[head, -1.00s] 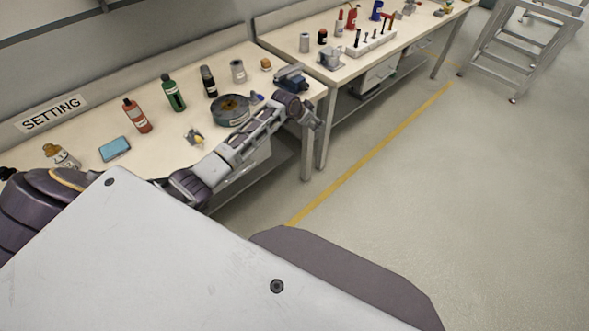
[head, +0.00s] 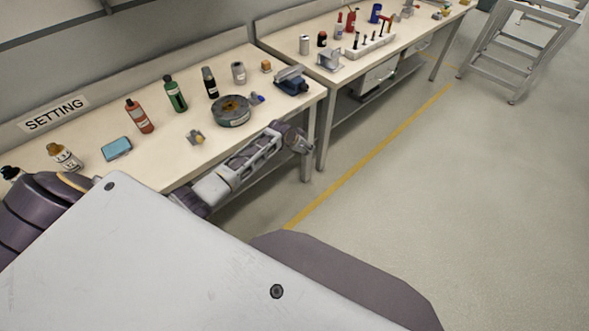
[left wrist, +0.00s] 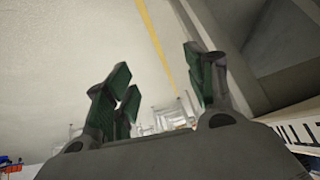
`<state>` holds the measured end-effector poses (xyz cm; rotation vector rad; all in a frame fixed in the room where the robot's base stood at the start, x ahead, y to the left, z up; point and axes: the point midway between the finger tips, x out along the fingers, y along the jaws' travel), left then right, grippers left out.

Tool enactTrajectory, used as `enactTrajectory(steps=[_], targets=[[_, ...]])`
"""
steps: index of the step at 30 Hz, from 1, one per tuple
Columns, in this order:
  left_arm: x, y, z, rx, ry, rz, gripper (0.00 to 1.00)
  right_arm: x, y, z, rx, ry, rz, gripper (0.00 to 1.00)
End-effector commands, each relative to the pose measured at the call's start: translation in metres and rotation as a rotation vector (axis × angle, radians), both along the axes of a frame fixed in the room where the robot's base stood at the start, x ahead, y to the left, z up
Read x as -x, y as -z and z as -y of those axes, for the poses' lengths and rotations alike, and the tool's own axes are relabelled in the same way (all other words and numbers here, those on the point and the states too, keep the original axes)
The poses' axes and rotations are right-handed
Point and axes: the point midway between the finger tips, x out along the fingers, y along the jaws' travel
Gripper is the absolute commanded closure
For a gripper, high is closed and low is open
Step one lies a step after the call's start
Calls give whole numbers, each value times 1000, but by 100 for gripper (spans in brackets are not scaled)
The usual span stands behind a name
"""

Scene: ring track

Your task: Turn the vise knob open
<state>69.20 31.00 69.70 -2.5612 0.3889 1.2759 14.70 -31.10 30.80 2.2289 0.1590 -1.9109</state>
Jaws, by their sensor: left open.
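A blue and grey vise (head: 291,82) sits at the right end of the near workbench in the head view. Its knob is too small to make out clearly. My left arm reaches along the front of the bench. My left gripper (head: 304,143) is in front of and below the vise, near the bench's right front corner, and apart from the vise. In the left wrist view the green-padded fingers of my left gripper (left wrist: 160,68) are spread apart with nothing between them. The vise is not clearly visible in that view. My right gripper is out of view.
The near workbench (head: 185,165) also holds a round dish (head: 231,111), several bottles, a grey can (head: 238,72) and a light blue box (head: 117,148). A second bench (head: 400,43) stands beyond it. The floor to the right is clear up to a metal frame (head: 520,50).

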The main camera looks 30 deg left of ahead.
Motion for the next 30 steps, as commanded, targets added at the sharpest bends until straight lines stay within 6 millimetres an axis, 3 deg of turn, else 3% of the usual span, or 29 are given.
enactTrajectory(steps=[21,30], targets=[[39,67,-10,-12,-51,-54,45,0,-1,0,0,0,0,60],[51,85,-12,-16,-65,-69,45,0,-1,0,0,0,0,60]])
